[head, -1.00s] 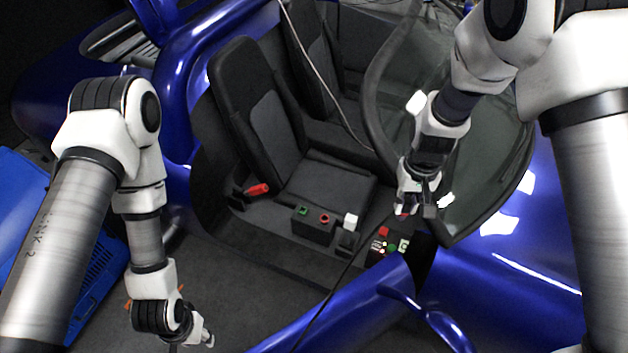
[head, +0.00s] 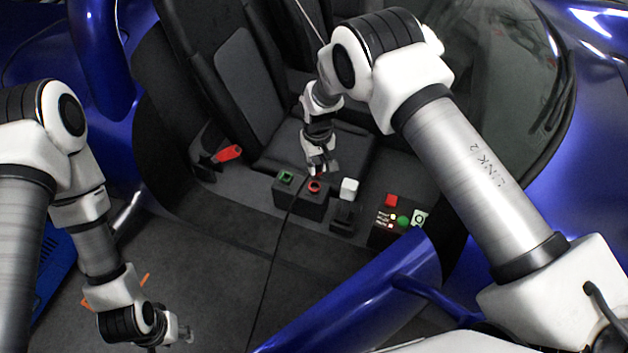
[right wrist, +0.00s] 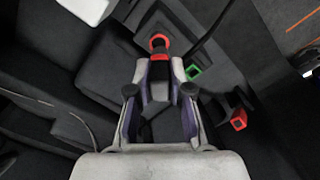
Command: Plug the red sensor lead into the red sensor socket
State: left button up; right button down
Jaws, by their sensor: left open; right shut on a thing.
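My right gripper (head: 318,172) is shut on the red sensor lead and sits just above the red sensor socket (head: 314,186) on the dark socket box. In the right wrist view, the gripper (right wrist: 161,72) holds the red-banded plug of the lead (right wrist: 159,58) between its fingers. The plug points toward the red ring of the socket (right wrist: 159,41) and lies very close to it; I cannot tell whether they touch. The lead's black cable (head: 277,250) trails down to the floor. My left gripper (head: 184,332) is open and empty, low at the lower left.
A green socket (head: 285,176) sits left of the red one. A white block (head: 349,188) stands to the right, then a panel with a red button (head: 391,200) and a green button (head: 403,221). A red buckle (head: 228,153) and the seat are close by. The blue sill (head: 365,290) is in front.

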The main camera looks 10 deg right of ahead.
jog(key=shift+w+f+b, duration=0.7)
jog(key=shift+w+f, duration=0.3)
jog(key=shift+w, duration=0.25)
pick_arm(q)
notch_tip(320, 180, down, 7)
jog(key=b, duration=0.3)
jog(key=shift+b, duration=0.3)
pick_arm(e)
jog(key=shift+a+f, duration=0.1)
jog(key=shift+f, duration=2.45)
pick_arm(q)
jog(key=shift+s+f, duration=0.1)
pick_arm(e)
jog(key=shift+s, duration=0.15)
pick_arm(q)
jog(key=shift+f+b, duration=0.45)
pick_arm(e)
jog(key=shift+f, duration=0.65)
pick_arm(q)
jog(key=shift+f, duration=0.1)
pick_arm(e)
jog(key=shift+f, duration=0.1)
pick_arm(q)
jog(key=shift+f+b, duration=0.45)
jog(key=shift+b, duration=0.15)
pick_arm(e)
jog(key=shift+f, duration=0.65)
jog(key=shift+r, duration=0.1)
jog(key=c, duration=1)
grip_release()
